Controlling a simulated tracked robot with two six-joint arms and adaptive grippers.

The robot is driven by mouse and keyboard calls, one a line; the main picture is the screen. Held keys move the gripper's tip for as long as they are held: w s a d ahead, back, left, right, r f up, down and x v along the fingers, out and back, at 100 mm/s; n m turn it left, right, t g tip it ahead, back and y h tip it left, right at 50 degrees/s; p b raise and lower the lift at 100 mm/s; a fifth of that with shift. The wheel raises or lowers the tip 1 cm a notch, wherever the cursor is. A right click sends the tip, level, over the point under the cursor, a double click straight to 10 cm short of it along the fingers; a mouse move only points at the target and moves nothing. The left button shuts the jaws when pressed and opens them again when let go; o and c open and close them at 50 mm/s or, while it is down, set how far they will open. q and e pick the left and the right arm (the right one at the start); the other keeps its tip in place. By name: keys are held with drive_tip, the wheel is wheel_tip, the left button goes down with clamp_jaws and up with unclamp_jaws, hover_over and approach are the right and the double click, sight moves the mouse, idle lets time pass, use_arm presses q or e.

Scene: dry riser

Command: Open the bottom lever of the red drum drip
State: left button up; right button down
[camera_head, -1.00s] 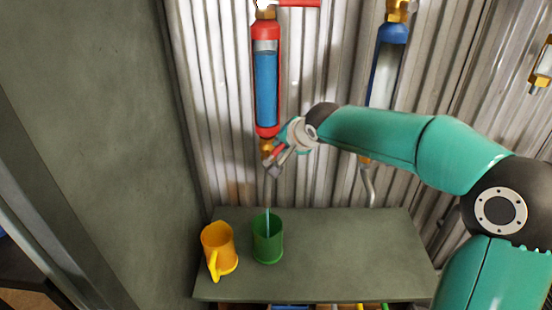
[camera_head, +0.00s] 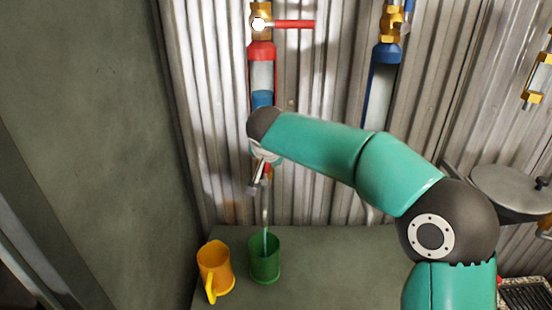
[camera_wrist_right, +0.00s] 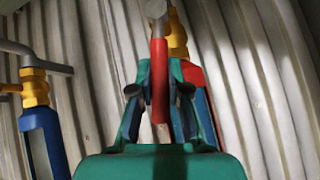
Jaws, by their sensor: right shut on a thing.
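The red drum drip (camera_head: 262,52) hangs on the corrugated wall, with a red cap and a clear tube holding blue liquid (camera_head: 262,98). My right arm hides its lower part. Its top lever (camera_head: 295,23) is red and points right. My right gripper (camera_head: 257,183) is at its bottom valve. In the right wrist view, the fingers (camera_wrist_right: 160,98) are shut on the red bottom lever (camera_wrist_right: 160,75), which runs between them from its pivot. A thin stream (camera_head: 265,235) falls from the spout into the green mug (camera_head: 265,262). My left gripper is not in view.
A yellow mug (camera_head: 214,270) stands on the shelf (camera_head: 340,265), left of the green mug. A blue drum drip (camera_head: 384,80) hangs to the right, behind my arm. A grey wall (camera_head: 90,120) closes the left side.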

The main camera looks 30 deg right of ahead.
drive_tip(key=shift+w+a, duration=0.1)
drive_tip(key=shift+a, duration=0.1)
idle(0.3)
drive_tip(key=c, duration=1.1)
unclamp_jaws()
drive_tip(key=shift+d, duration=0.1)
drive_tip(key=shift+r, duration=0.2)
drive_tip(key=v, duration=1.1)
drive_tip(key=shift+s+a+r, duration=0.15)
drive_tip(key=shift+s+a, duration=0.1)
